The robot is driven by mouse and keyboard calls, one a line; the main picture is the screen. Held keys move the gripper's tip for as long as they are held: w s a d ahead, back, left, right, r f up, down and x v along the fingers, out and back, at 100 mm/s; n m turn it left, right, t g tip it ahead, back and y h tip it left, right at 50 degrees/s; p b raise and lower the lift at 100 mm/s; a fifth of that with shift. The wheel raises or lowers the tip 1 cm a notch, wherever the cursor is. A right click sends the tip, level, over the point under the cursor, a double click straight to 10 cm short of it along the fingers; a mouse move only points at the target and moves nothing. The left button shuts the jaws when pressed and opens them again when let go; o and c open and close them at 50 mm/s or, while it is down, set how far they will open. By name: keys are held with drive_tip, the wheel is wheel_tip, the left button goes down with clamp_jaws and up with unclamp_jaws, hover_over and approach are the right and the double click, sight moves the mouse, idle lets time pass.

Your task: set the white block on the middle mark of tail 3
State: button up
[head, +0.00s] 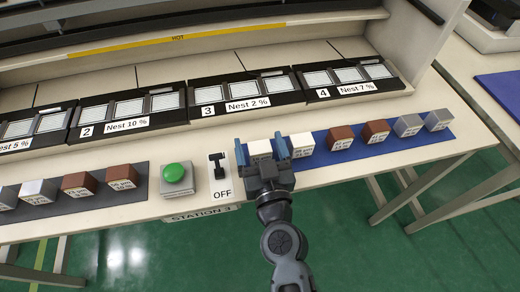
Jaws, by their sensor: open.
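A white block (259,147) with a small label on top sits at the left end of the blue mat (400,142). My gripper (261,152) is open, with one blue finger on each side of this block; I cannot tell whether they touch it. Another white block (302,144) stands just right of the gripper. The black unit labelled 3, "Nest 2 %" (205,122), lies behind the gripper. It bears a row of pale gridded squares, the middle one (241,88) among them. No mark within the squares can be made out.
Brown blocks (341,138) and grey blocks (408,125) stand farther right on the blue mat. A green button (174,173) and a black switch (217,164) marked OFF are left of my gripper. Similar black units, 2 (86,131) and 4 (323,93), flank unit 3.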

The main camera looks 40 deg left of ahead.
drive_tip(key=shift+c, duration=0.4)
drive_tip(key=c, duration=1.2)
drive_tip(key=shift+c, duration=0.2)
drive_tip(key=shift+r, duration=0.1)
